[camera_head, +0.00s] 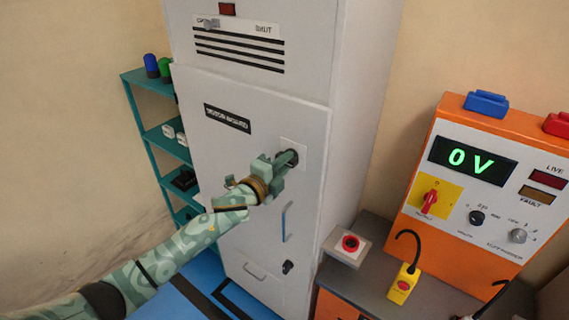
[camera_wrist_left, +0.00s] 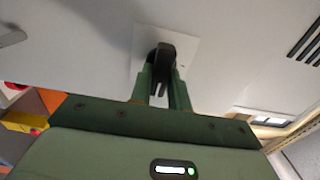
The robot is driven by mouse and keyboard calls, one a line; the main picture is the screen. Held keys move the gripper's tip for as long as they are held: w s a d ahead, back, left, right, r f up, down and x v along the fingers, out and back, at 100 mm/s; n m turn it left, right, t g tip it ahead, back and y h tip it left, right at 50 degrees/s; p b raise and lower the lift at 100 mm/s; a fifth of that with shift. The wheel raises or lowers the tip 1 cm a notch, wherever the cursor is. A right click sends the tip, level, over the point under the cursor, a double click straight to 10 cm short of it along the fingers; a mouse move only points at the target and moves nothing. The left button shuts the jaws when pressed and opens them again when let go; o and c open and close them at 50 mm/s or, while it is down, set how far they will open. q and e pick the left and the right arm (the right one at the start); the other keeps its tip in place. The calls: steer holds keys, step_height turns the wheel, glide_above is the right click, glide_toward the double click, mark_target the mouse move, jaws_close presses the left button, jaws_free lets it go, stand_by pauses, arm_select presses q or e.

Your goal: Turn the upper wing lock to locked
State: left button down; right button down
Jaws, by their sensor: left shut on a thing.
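The upper wing lock (camera_wrist_left: 162,54) is a black knob on a pale square plate (camera_head: 297,146) at the right side of the grey cabinet door (camera_head: 225,160). My left gripper (camera_head: 287,160) reaches it from the front. In the left wrist view its two green fingers (camera_wrist_left: 163,82) stand on either side of the black wing and are shut on it. The gripper covers most of the lock in the head view, and no lock markings are readable. A second black wing lock (camera_head: 287,267) sits lower on the same door. My right gripper is not in view.
A grey bar handle (camera_head: 286,222) lies between the locks. To the right are a red button box (camera_head: 348,245), a yellow pendant (camera_head: 403,284) and an orange tester (camera_head: 480,190) reading 0 V. A teal shelf (camera_head: 150,135) stands left of the cabinet.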

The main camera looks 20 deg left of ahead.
arm_select(q)
steer(key=shift+f, duration=0.15)
steer(key=c, duration=1.3)
jaws_free()
steer(key=shift+s, duration=0.15)
steer(key=b+v, duration=0.2)
steer(key=v, duration=1.4)
steer(key=shift+s, duration=0.1)
